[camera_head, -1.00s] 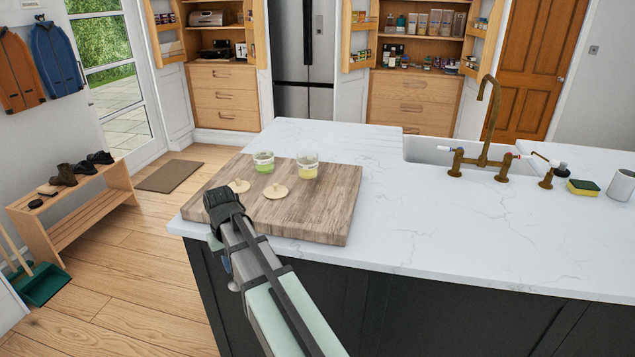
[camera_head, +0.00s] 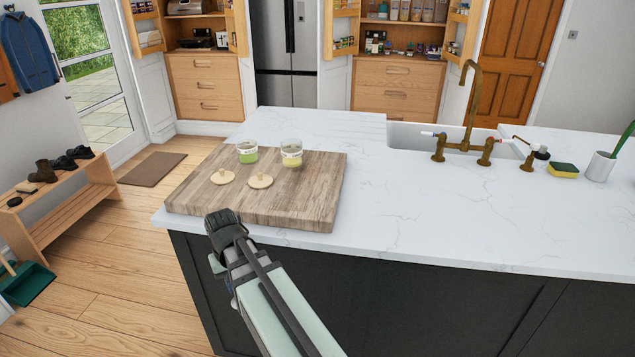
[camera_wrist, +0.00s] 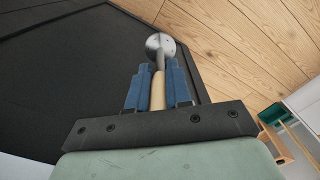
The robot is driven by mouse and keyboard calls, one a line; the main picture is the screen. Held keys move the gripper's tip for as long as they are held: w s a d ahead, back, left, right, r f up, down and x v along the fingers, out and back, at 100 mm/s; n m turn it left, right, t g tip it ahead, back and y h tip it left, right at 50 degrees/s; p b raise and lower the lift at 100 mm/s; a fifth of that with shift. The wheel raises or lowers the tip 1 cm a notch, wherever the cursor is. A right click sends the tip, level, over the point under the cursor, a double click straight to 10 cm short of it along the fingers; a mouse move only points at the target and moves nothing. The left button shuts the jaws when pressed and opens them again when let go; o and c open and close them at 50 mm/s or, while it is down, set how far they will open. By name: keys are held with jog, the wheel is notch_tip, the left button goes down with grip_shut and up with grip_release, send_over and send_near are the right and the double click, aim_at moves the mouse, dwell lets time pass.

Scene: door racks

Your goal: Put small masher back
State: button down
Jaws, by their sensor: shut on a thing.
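The small masher (camera_wrist: 159,85) has a pale handle and a round metal head, seen in the wrist view. My gripper (camera_wrist: 158,92) is shut on its handle, with a blue finger on each side. The metal head sticks out past the fingertips. In the head view my gripper (camera_head: 225,225) is by the front edge of the island, just in front of the wooden board (camera_head: 320,195). The masher itself is hidden there behind my arm.
On the board stand two glass jars with contents, a green one (camera_head: 247,152) and a yellowish one (camera_head: 291,154), and two pale round lids (camera_head: 222,177) lie near them. The white worktop (camera_head: 430,220) is clear right of the board. Open cupboards (camera_head: 397,75) stand at the back.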

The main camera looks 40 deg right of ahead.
jog(key=w+d+r+m, duration=0.2)
jog(key=d+r, duration=0.1)
jog(key=r, duration=0.5)
jog(key=w+d+r+m, duration=0.2)
jog(key=d+r+m, duration=0.15)
jog(key=r, duration=0.45)
jog(key=w+d+r+m, duration=0.2)
jog(key=d+r, duration=0.2)
jog(key=r, duration=0.5)
jog(key=w+d+r+m, duration=0.2)
jog(key=w+d+r, duration=0.1)
jog(key=d, duration=0.9)
jog(key=w+d+r+m, duration=0.1)
jog(key=w+d+r, duration=0.15)
jog(key=d, duration=0.95)
notch_tip(320, 180, down, 7)
jog(key=shift+s, duration=0.2)
jog(key=shift+d+f, duration=0.1)
jog(key=c, duration=1)
grip_release()
jog(key=shift+c, duration=0.2)
notch_tip(320, 180, up, 8)
jog(key=shift+f, duration=0.2)
